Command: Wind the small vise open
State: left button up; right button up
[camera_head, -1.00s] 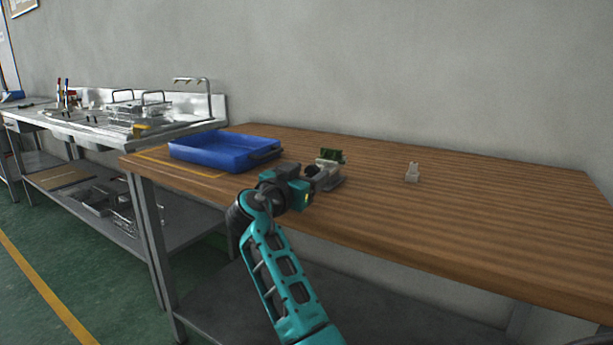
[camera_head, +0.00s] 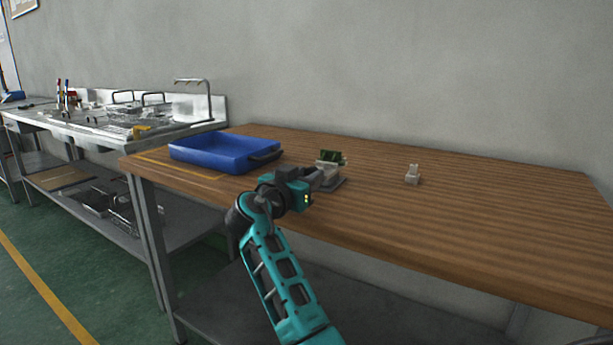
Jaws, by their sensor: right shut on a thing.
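The small vise (camera_head: 327,181) stands on the wooden table near its front edge, with a grey base. A green piece (camera_head: 332,156) sits at its top. My right gripper (camera_head: 312,177) is at the near left side of the vise and is shut on a part of it, most likely the handle. The fingertips and the handle are too small and too covered to make out. My left gripper is not in view.
A blue tray (camera_head: 213,164) lies on the table left of the vise. A small whitish object (camera_head: 412,175) stands to the right. The wooden table (camera_head: 480,220) is clear further right. A steel sink bench (camera_head: 60,125) stands at the left.

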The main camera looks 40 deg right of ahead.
jog(key=n+p, duration=0.1)
jog(key=n, duration=0.1)
jog(key=shift+r+n+p, duration=0.1)
jog(key=shift+n+p, duration=0.2)
jog(key=shift+n, duration=0.1)
jog(key=shift+n+p, duration=0.6)
jog(key=shift+n, duration=0.8)
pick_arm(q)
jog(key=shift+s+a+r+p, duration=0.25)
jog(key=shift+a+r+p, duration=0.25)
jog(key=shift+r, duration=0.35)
pick_arm(e)
jog(key=shift+n, duration=0.3)
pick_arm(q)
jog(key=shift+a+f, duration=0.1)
pick_arm(e)
jog(key=o, duration=1.1)
jog(key=shift+c, duration=0.2)
